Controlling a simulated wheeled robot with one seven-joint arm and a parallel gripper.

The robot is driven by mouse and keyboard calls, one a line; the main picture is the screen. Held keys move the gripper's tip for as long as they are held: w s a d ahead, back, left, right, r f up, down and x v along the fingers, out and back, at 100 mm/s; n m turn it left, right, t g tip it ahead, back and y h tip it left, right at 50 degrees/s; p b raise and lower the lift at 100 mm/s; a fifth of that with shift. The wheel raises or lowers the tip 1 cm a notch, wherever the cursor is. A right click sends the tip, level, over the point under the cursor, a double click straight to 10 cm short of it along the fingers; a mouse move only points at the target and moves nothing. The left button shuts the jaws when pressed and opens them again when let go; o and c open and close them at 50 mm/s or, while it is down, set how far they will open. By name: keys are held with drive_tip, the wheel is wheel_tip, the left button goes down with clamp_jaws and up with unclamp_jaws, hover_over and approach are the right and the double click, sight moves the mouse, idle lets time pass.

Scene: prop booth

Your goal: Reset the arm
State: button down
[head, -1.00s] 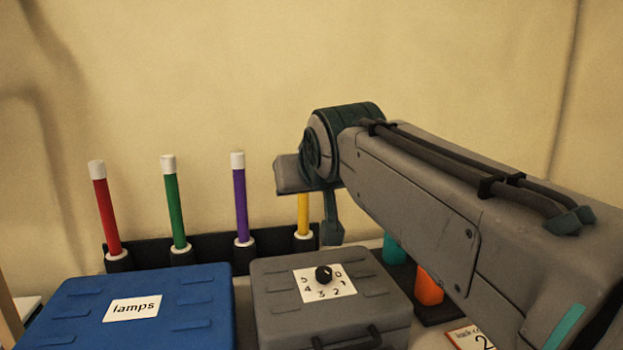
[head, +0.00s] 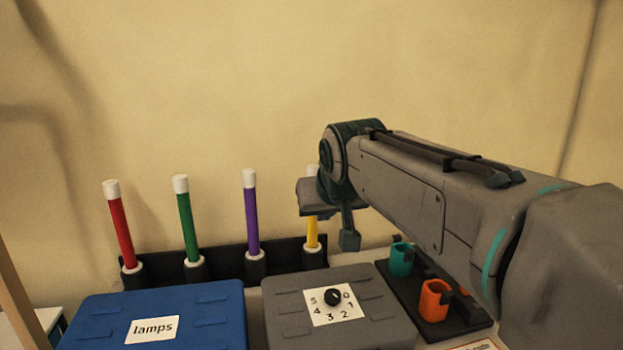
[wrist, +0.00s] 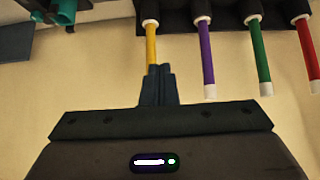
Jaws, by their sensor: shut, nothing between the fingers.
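My gripper (head: 349,240) hangs at the end of my arm in front of the yellow stick (head: 312,232), above the back of the grey case (head: 285,290). In the wrist view my gripper (wrist: 158,72) has its fingers together with nothing between them. The fingertips overlap the yellow stick (wrist: 151,45) in that view; I cannot tell whether they touch it. In the head view my arm hides part of the yellow stick.
Red (head: 121,228), green (head: 188,225) and purple (head: 251,215) sticks stand upright in a dark rack (head: 225,262). A blue "lamps" case (head: 215,325) and the grey case with a dial (head: 333,297) sit in front. Teal (head: 401,262) and orange (head: 434,302) cups stand on a dark tray (head: 470,325) at right.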

drive_tip(key=s+d+f+m+g+p, duration=0.1)
drive_tip(key=s+d+f+g+p, duration=0.1)
drive_tip(key=s+d+f, duration=0.2)
drive_tip(key=s+d+f+m+g+h+p, duration=0.1)
drive_tip(key=s+d+f+p, duration=0.2)
drive_tip(key=s, duration=0.6)
drive_tip(key=s+d+f+g+p, duration=0.2)
drive_tip(key=s+d+f+p, duration=0.1)
drive_tip(key=s+d+f, duration=0.2)
drive_tip(key=s, duration=0.2)
drive_tip(key=shift+s+d+f+m+g+h, duration=0.15)
drive_tip(key=shift+s+d+m+g+h, duration=0.15)
drive_tip(key=shift+m, duration=0.1)
